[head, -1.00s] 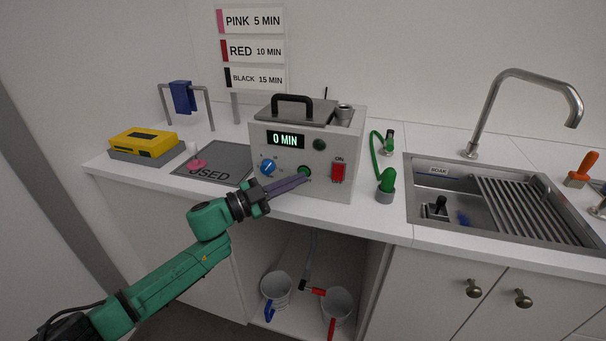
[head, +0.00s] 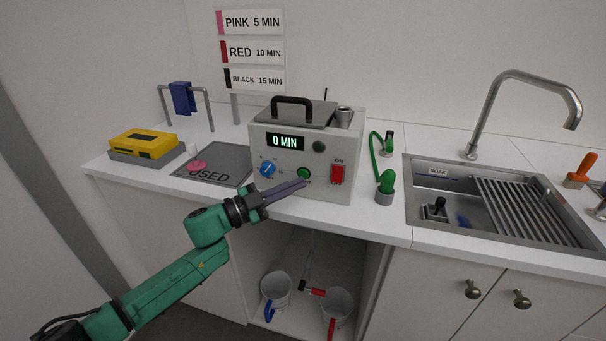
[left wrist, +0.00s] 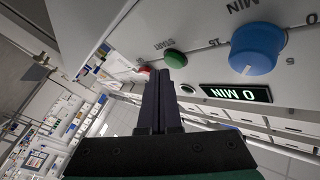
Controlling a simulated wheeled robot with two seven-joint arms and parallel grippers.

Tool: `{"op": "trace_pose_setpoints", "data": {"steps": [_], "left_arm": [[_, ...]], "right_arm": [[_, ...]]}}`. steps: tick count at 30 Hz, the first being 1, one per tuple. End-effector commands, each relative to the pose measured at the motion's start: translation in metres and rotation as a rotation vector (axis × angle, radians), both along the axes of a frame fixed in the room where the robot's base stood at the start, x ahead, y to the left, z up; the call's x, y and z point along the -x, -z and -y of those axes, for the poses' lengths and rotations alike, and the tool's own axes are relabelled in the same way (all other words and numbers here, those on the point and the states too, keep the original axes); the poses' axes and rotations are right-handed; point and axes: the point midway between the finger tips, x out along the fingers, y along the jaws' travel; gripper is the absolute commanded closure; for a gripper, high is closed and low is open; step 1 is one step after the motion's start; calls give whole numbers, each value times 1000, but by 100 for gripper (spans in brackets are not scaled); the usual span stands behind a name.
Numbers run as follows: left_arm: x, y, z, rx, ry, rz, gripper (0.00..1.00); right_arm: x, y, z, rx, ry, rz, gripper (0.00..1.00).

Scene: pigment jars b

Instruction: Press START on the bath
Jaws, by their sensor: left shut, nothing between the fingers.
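The bath (head: 330,187) is a grey box on the counter with a black-handled lid. Its display (head: 285,142) reads 0 MIN. The green START button (head: 304,174) is on its front, between the blue dial (head: 267,170) and the red ON switch (head: 338,174). My left gripper (head: 303,184) is shut and empty, its tips just below the button in the head view. In the left wrist view the button (left wrist: 175,58), labelled START, shows clear beside the fingertips (left wrist: 162,73), with the dial (left wrist: 257,48) to the right. My right gripper is not in view.
A USED mat (head: 228,155) with a pink piece and a yellow box (head: 143,142) lie left of the bath. A green hose (head: 376,152) and the sink (head: 440,232) are to its right. Buckets (head: 276,289) stand in the open space below. A dark round lamp (head: 319,146) is beside the display.

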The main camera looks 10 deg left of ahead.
Motion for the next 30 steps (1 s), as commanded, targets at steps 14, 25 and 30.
{"op": "trace_pose_setpoints", "data": {"steps": [14,25,30], "left_arm": [[21,0,-1,2,2,-4,100],[61,-1,-4,1,1,-2,100],[62,0,-4,-1,1,0,100]], "right_arm": [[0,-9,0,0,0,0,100],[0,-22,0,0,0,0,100],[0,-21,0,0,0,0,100]]}}
